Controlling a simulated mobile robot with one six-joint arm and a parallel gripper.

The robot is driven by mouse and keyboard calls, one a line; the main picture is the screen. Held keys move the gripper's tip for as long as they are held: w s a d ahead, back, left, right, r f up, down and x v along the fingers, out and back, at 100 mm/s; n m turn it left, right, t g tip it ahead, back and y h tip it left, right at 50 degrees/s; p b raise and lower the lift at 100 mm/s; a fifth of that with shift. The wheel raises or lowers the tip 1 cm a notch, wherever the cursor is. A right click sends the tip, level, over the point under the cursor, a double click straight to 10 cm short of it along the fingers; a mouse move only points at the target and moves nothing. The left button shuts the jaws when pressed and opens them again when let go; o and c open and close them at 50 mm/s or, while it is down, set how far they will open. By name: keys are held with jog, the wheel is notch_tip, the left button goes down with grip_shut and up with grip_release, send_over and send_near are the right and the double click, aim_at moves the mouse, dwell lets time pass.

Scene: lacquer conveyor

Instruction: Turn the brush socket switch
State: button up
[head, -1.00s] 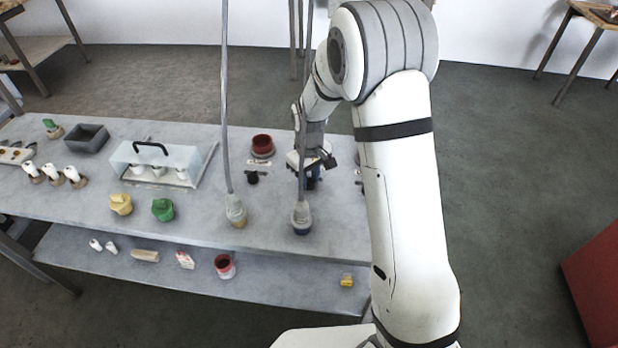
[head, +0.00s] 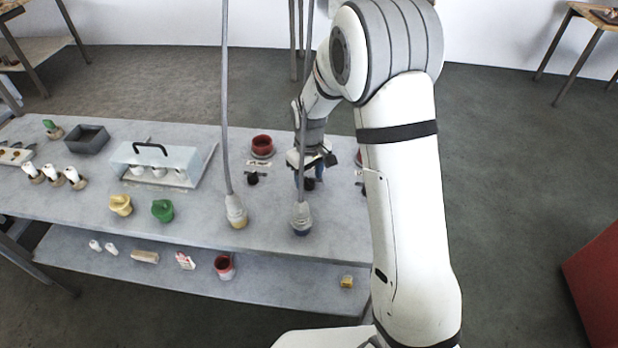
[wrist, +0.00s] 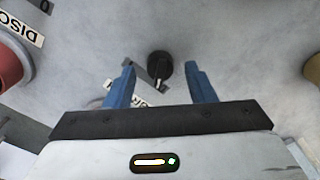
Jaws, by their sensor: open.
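A black rotary switch (wrist: 160,66) with a pale pointer line stands on the grey table, just beyond and between my fingertips in the wrist view. It also shows in the head view (head: 308,184), in front of my gripper. A white label (wrist: 146,101) beside it is upside down and partly hidden, so I cannot tell whether it names the brush socket. My gripper (wrist: 160,82) has blue fingers, open on either side of the switch and apart from it. In the head view my gripper (head: 307,172) is over the table behind a hanging cable.
Another black knob (head: 252,178) stands to the left, near a red cup (head: 262,145). Two cables hang down to grey-capped ends, one left (head: 236,212) and one right (head: 301,218), near the table's front edge. A clear cover (head: 185,160) with a black handle stands further left.

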aim_at(310, 179)
notch_tip(310, 179, up, 7)
jog(key=shift+f, duration=0.1)
jog(key=shift+s+d, duration=0.1)
dwell(0.5)
jog(key=s+d+r+m+t, duration=0.1)
jog(key=s+d+r+m, duration=0.2)
jog(key=s+d+r, duration=0.6)
jog(key=s+d+r+m+t, duration=0.1)
jog(key=s+m, duration=0.1)
jog(key=s, duration=0.6)
jog(key=s+d+r+m, duration=0.1)
jog(key=s+r+m, duration=0.1)
jog(key=s, duration=0.5)
jog(key=shift+s+t, duration=0.4)
jog(key=shift+c, duration=0.2)
